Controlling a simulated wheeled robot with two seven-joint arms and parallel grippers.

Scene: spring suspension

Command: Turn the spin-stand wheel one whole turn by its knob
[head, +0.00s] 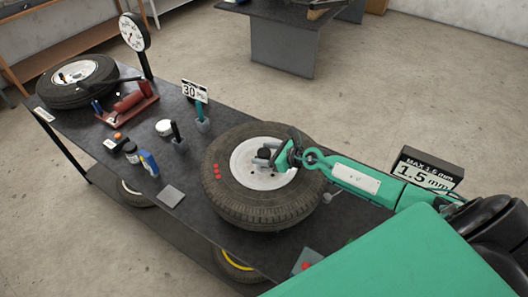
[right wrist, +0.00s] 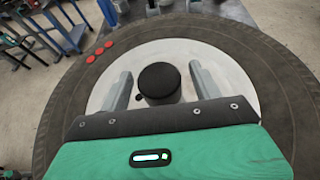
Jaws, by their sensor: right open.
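The spin-stand wheel (head: 228,196) lies flat on the dark bench, a black tyre with a white disc (head: 247,178). Red dots (head: 216,171) mark the tyre on its left side in the head view. The black knob (right wrist: 159,82) stands up from the white disc in the right wrist view. My right gripper (right wrist: 158,84) is open, with one grey finger on each side of the knob and a visible gap on both sides. In the head view my right gripper (head: 266,156) is over the wheel's disc and partly covers it. My left gripper is not in view.
Another wheel (head: 75,84), a red pump-like tool (head: 129,101) and a round gauge (head: 134,32) stand at the bench's far left. A "30" sign (head: 195,91), small bottles (head: 148,162) and a grey plate (head: 171,196) are nearer. A "1.5 mm" sign (head: 425,172) stands at right.

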